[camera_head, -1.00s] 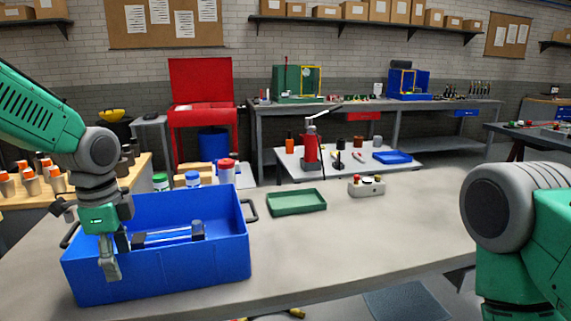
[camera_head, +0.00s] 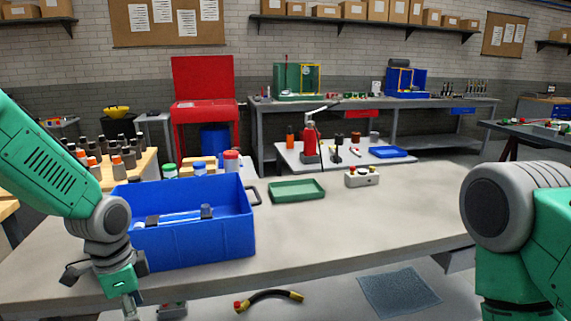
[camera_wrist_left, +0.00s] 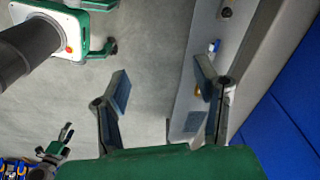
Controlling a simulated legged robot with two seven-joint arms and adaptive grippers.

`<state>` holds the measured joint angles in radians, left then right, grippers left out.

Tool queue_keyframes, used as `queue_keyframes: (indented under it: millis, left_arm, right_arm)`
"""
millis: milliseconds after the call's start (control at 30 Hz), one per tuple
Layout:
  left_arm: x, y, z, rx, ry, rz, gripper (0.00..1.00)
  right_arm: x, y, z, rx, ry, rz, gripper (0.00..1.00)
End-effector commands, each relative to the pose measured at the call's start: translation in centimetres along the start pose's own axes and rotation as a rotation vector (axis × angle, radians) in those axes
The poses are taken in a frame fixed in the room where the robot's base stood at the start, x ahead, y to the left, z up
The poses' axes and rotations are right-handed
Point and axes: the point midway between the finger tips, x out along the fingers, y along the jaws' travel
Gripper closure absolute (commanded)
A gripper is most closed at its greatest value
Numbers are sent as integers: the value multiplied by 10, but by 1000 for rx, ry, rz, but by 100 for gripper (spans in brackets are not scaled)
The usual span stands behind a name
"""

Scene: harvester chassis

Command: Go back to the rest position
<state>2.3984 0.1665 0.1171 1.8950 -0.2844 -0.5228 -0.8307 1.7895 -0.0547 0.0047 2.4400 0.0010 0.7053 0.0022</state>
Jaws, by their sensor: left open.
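My left gripper (camera_head: 130,300) is at the lower left in the head view, in front of the blue bin and low by the near edge of the table; its fingertips are partly cut off by the frame. In the left wrist view its two fingers (camera_wrist_left: 160,90) are spread apart with nothing between them. My right arm shows at the right edge of the head view, but its gripper is out of frame. The blue bin (camera_head: 200,243) stands on the table and holds a clear and dark part (camera_head: 178,217).
The grey table (camera_head: 360,222) carries a green tray (camera_head: 297,191) and a button box (camera_head: 362,178). Jars with coloured lids stand behind the bin. A black and yellow hose (camera_head: 268,298) and a dark mat (camera_head: 399,294) lie below the table's near edge.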

Motion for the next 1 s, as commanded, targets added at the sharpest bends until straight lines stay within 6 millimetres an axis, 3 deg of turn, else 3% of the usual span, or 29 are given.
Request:
queue_keyframes:
  millis: [233, 333, 433, 600, 700, 1000]
  left_arm:
    - [99, 62, 22, -267, 14, 32, 44]
    - [149, 110, 48, -460, 10, 34, 44]
    - [183, 156, 80, -659, 5, 12, 44]
    - [204, 210, 125, -895, -2, -45, 44]
    - [207, 224, 139, -965, -1, -71, 44]
    - [207, 229, 144, -994, 4, -83, 44]
  right_arm:
    - [0, 0, 1, 0, -1, 0, 54]
    - [0, 0, 0, 0, -1, 0, 54]
    - [0, 0, 0, 0, -1, 0, 54]
    - [0, 0, 0, 0, -1, 0, 54]
    - [0, 0, 0, 0, -1, 0, 54]
    - [0, 0, 1, 0, -1, 0, 54]
